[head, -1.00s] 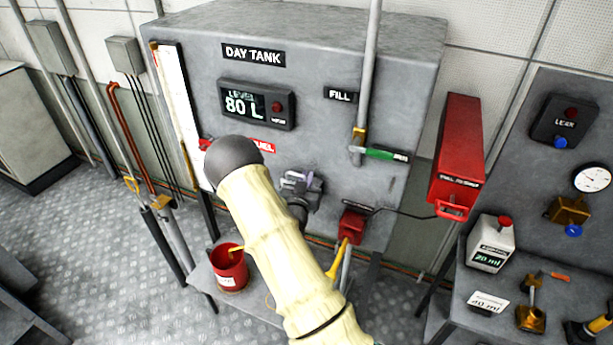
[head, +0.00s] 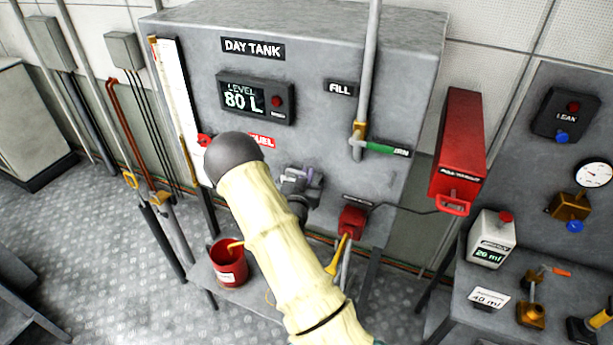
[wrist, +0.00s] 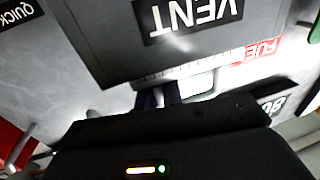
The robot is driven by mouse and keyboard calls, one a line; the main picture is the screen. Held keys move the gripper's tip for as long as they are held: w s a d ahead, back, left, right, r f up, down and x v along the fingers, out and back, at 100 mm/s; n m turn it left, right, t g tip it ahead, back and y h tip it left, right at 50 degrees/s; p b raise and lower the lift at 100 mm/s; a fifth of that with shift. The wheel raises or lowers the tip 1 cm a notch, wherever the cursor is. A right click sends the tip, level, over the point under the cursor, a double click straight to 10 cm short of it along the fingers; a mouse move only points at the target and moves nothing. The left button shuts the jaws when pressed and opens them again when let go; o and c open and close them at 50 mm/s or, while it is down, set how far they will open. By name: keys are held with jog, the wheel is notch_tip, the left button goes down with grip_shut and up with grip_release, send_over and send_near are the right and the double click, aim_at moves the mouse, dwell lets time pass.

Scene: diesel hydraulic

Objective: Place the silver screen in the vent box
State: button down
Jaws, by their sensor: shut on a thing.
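In the wrist view, a grey box face with an upside-down VENT label (wrist: 192,18) fills the upper middle, close ahead of my gripper. My gripper (wrist: 159,97) has its dark fingers near the box's lower edge. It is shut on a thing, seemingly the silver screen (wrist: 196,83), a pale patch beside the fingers. The screen's outline is mostly hidden, and I cannot tell whether it touches the box. In the head view, my cream arm covers part of the tank front. A small grey and purplish piece (head: 303,183) shows beside the arm, too unclear to name.
The grey day tank (head: 325,75) stands ahead with an 80 L display (head: 256,101). A red bucket (head: 229,268) stands below. A bench with bottle (head: 492,240) is at right.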

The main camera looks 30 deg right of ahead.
jog(key=shift+f, duration=0.15)
jog(key=c, duration=1.5)
grip_release()
jog(key=shift+o, duration=0.2)
jog(key=b+v, duration=0.2)
jog(key=v, duration=1.5)
jog(key=shift+s, duration=0.2)
jog(key=shift+a, duration=0.1)
